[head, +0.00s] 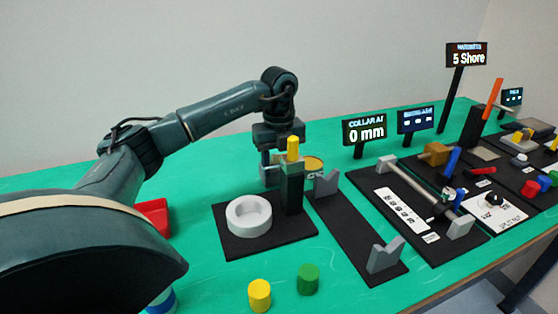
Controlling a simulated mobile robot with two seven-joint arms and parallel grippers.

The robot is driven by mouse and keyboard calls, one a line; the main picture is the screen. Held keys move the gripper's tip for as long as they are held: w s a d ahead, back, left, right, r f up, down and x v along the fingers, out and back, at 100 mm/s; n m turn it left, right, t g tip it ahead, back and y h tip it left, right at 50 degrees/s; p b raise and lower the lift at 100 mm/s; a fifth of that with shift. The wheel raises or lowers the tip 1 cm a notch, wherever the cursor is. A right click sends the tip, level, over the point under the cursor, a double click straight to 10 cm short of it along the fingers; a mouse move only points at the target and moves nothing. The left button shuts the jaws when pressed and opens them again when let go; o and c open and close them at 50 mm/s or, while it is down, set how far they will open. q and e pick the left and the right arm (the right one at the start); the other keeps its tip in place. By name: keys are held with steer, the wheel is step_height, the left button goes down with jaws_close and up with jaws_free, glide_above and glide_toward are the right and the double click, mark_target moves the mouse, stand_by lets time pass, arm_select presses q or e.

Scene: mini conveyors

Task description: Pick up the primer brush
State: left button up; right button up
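A yellow handle (293,148), which may be the primer brush, stands upright in the top of a dark post (291,190) on a black base. Any bristles are hidden inside the post. My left gripper (272,174) points down just behind and left of the post, close to the handle. Its far finger is hidden by the post, so its opening and any contact with the handle cannot be told. My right gripper is out of view.
A grey ring-shaped dish (249,215) shares the base (270,248). A yellow cylinder (259,295) and a green cylinder (308,279) stand in front. A cradle with grey V-supports (385,257) is to the right, with a shaft fixture (420,190) beyond. A red box (154,216) is left.

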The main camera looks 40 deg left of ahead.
arm_select(q)
jaws_close()
stand_by(0.3)
